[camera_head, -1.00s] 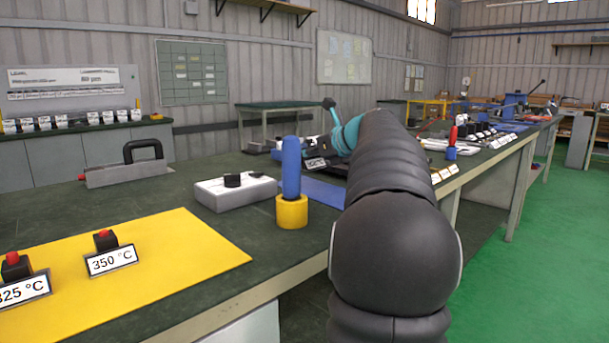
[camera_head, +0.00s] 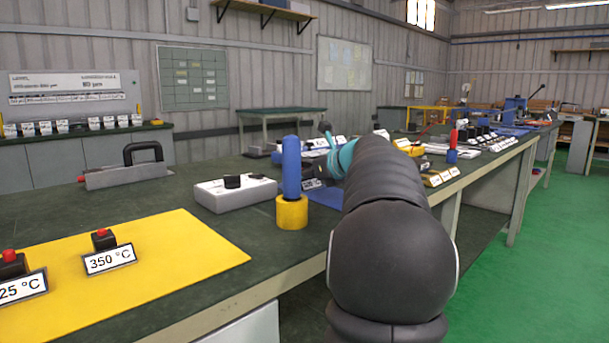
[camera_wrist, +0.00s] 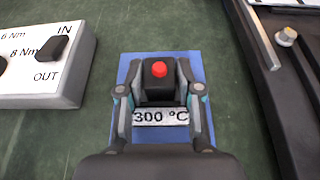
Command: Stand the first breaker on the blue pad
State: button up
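A black breaker with a red button and a "300 °C" label (camera_wrist: 161,117) is between the two fingers of my gripper (camera_wrist: 160,72) in the wrist view. The fingers close in on its two sides, and it looks upright. It is over the blue pad (camera_wrist: 193,140), whose edges show around it; I cannot tell whether its underside touches the pad. In the head view my gripper (camera_head: 318,168) is low over the bench, largely hidden behind my arm. The blue pad (camera_head: 325,193) shows only in part there.
A grey-white torque box (camera_head: 233,195) stands left of the pad, with a blue-handled tool in a yellow base (camera_head: 292,213) in front. The yellow mat (camera_head: 165,260) holds breakers labelled "350 °C" (camera_head: 104,241) and, partly cut off, another. A dark-framed device (camera_wrist: 275,90) lies right of the pad.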

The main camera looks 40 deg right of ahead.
jog(key=shift+o, duration=1)
jog(key=shift+r, duration=0.15)
jog(key=v, duration=1.2)
jog(key=shift+p, duration=0.4)
